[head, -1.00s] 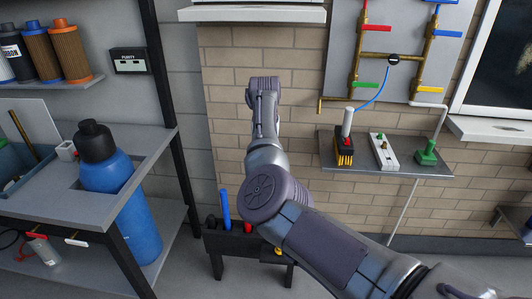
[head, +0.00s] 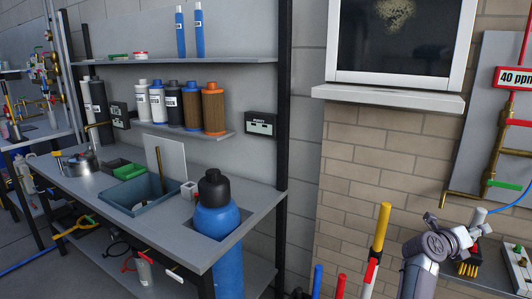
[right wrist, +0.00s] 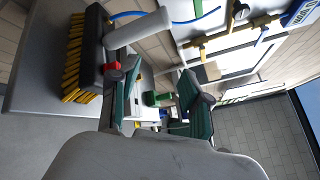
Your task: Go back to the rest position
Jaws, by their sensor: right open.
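The task names no object. My right arm (head: 425,262) rises at the lower right of the head view, in front of the brick wall and left of a small wall shelf; its fingertips are hard to make out there. In the right wrist view my right gripper (right wrist: 160,103) shows two teal-padded fingers apart, with nothing held between them. A black brush (right wrist: 88,55) with yellow bristles and a white handle is close to the left finger; I cannot tell if they touch. My left gripper is not in view.
A workbench (head: 130,225) holds a blue bin (head: 130,197) and a blue bottle (head: 215,225) with a black cap. Several cartridges, including a brown one (head: 213,110), line the shelf above. Upright tools, one yellow-handled (head: 381,228), stand left of my arm.

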